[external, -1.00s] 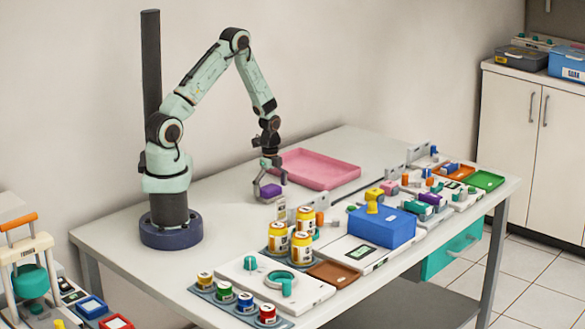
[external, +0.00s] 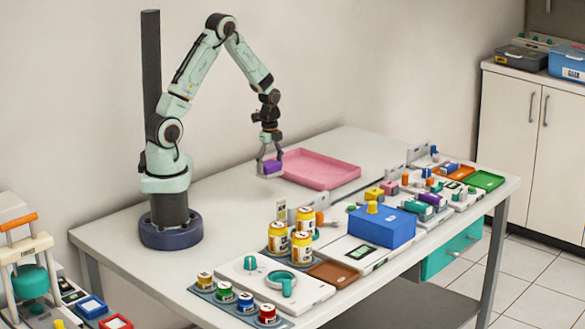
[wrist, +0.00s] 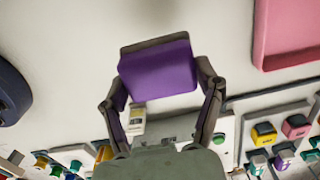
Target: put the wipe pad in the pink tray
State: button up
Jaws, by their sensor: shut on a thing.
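The wipe pad (external: 273,166) is a small purple block with a grey side. My gripper (external: 269,160) is shut on it and holds it raised above the table. In the wrist view the purple pad (wrist: 160,70) sits between the two fingers of my gripper (wrist: 163,80). The pink tray (external: 320,169) lies flat on the table just right of my gripper, and its inside looks empty. In the wrist view the pink tray (wrist: 288,36) is at the upper right, apart from the pad.
Yellow-labelled jars (external: 302,246) and a blue box (external: 382,227) stand along the table's front side. An orange tray (external: 461,173) and a green tray (external: 486,180) lie at the right end.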

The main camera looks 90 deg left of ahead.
aim_at(271, 164)
jog(key=shift+r, duration=0.85)
jog(key=shift+r+m, duration=0.35)
jog(key=shift+m, duration=0.05)
jog(key=m, duration=0.2)
jog(key=d+m, duration=0.1)
jog(key=shift+w+r+m, duration=0.25)
jog(key=shift+w+m, duration=0.1)
jog(key=shift+m, duration=0.05)
jog(key=shift+s+a+r+m, duration=0.1)
jog(key=shift+a+m, duration=0.1)
jog(key=shift+m, duration=0.4)
jog(key=shift+s+a+m, duration=0.1)
jog(key=shift+a+m, duration=0.05)
jog(key=shift+m, duration=0.45)
jog(key=s+a+r+m, duration=0.3)
jog(key=a+r+m, duration=0.15)
jog(key=m, duration=0.55)
jog(key=shift+m, duration=0.3)
jog(key=w+a+f, duration=0.6)
jog(key=w+f, duration=0.1)
jog(key=w+a+f, duration=0.3)
jog(key=a+f, duration=0.1)
jog(key=shift+w+f, duration=0.1)
jog(key=shift+w, duration=0.25)
jog(key=shift+f, duration=1.5)
